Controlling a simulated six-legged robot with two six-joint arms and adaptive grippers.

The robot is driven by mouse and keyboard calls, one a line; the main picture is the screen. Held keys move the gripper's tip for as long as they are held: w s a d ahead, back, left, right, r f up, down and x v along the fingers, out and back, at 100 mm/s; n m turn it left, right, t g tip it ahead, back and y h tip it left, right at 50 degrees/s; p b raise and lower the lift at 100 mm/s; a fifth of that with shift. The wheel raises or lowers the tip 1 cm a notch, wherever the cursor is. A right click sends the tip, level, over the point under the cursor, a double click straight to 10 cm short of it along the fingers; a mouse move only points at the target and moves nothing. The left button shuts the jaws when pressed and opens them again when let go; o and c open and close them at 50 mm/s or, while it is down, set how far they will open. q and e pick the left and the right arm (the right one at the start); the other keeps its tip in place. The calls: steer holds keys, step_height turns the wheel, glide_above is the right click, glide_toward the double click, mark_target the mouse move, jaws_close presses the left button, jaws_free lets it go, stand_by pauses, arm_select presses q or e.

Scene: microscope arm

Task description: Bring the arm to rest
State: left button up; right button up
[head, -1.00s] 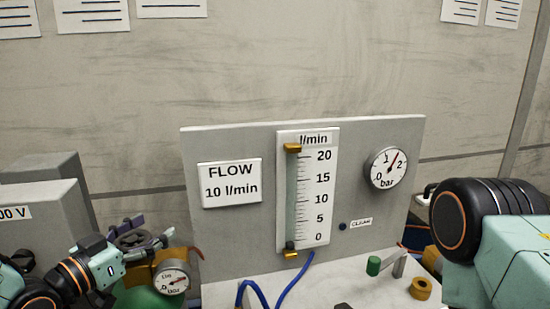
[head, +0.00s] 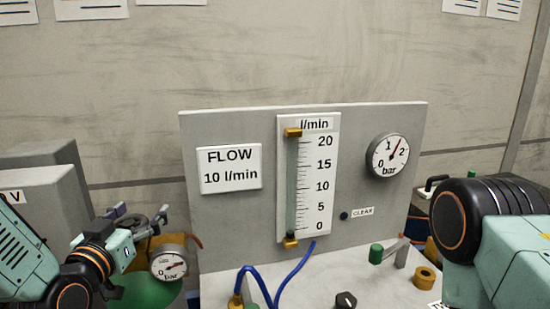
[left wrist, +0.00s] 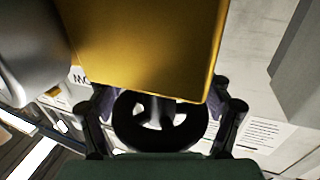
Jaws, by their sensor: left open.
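My left gripper (head: 143,220) is at the lower left in the head view, beside a small round gauge (head: 169,264) marked bar. In the left wrist view, the open fingers of the left gripper (left wrist: 162,110) stand on either side of a dark handwheel (left wrist: 155,122). I cannot tell whether they touch it. A yellow block-like body (left wrist: 145,45) is just beyond the wheel. A green rounded bottle (head: 150,292) shows below the gauge. My right arm shows at the right edge of the head view; its gripper is out of view.
A grey panel (head: 230,235) carries a flow tube (head: 291,185), a FLOW 10 l/min sign (head: 230,169) and a larger bar gauge (head: 388,156). Blue hoses (head: 293,272), a black knob (head: 345,300) and a green-ended lever (head: 376,253) are in front. A grey box (head: 60,170) stands left.

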arm_select(q)
steer(key=shift+a+n+y+b, duration=0.2)
steer(key=shift+n+y+b, duration=0.5)
steer(key=shift+y, duration=0.5)
arm_select(e)
steer(key=shift+f, duration=0.6)
arm_select(q)
steer(key=shift+a+n+y, duration=0.15)
steer(key=shift+n+y, duration=0.25)
steer(key=shift+y, duration=0.1)
arm_select(e)
steer(key=shift+f, duration=0.1)
arm_select(q)
steer(key=shift+s+r, duration=0.1)
arm_select(e)
steer(key=shift+w, duration=0.1)
